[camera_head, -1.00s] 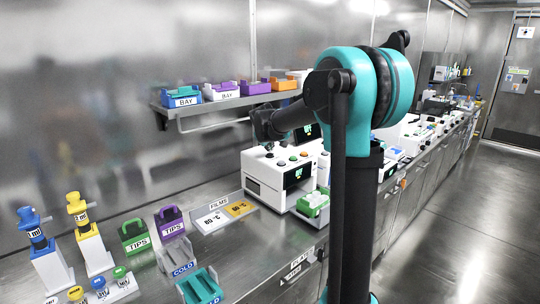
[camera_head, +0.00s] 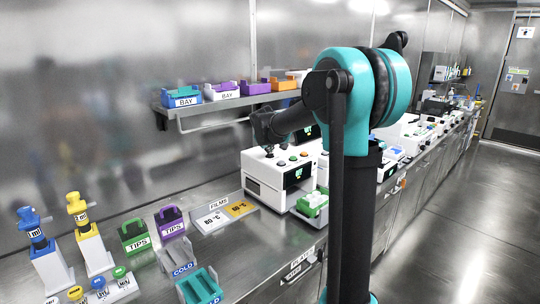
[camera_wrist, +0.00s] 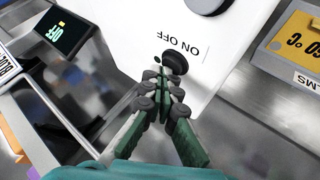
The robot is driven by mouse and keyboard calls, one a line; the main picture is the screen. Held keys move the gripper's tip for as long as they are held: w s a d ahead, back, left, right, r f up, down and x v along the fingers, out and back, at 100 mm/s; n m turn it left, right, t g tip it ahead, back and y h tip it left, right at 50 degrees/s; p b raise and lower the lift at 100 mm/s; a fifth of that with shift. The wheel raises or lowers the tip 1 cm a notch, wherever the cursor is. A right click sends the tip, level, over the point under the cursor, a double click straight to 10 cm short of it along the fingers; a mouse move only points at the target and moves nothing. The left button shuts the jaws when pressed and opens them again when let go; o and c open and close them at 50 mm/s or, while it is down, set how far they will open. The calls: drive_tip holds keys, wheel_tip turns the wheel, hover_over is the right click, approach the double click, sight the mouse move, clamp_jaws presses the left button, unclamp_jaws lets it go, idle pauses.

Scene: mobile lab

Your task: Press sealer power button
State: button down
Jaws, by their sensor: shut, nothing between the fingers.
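The sealer is the white box-shaped machine (camera_head: 262,160) on the bench in the head view. Its white top (camera_wrist: 120,30) fills the upper middle of the wrist view. The black round power button (camera_wrist: 177,61) sits beside the upside-down "ON OFF" label. My gripper (camera_wrist: 163,78) is shut and empty, its tips right at the button's near edge; I cannot tell whether they touch it. In the head view my gripper is over the sealer's top, its tips hard to make out. The sealer's dark screen (camera_wrist: 62,32) shows green text, upside down.
A films tray (camera_head: 225,215) with temperature-marked slots lies left of the sealer. A green-and-white rack (camera_head: 313,204) stands close in front of it. The wall shelf (camera_head: 225,104) with several coloured bays hangs behind. Tip boxes (camera_head: 137,237) and pipettes (camera_head: 84,230) stand at the left.

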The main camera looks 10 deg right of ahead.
sight(269, 155)
idle(0.4)
drive_tip(key=shift+r, duration=0.75)
drive_tip(key=shift+r, duration=0.1)
drive_tip(key=shift+r, duration=2.9)
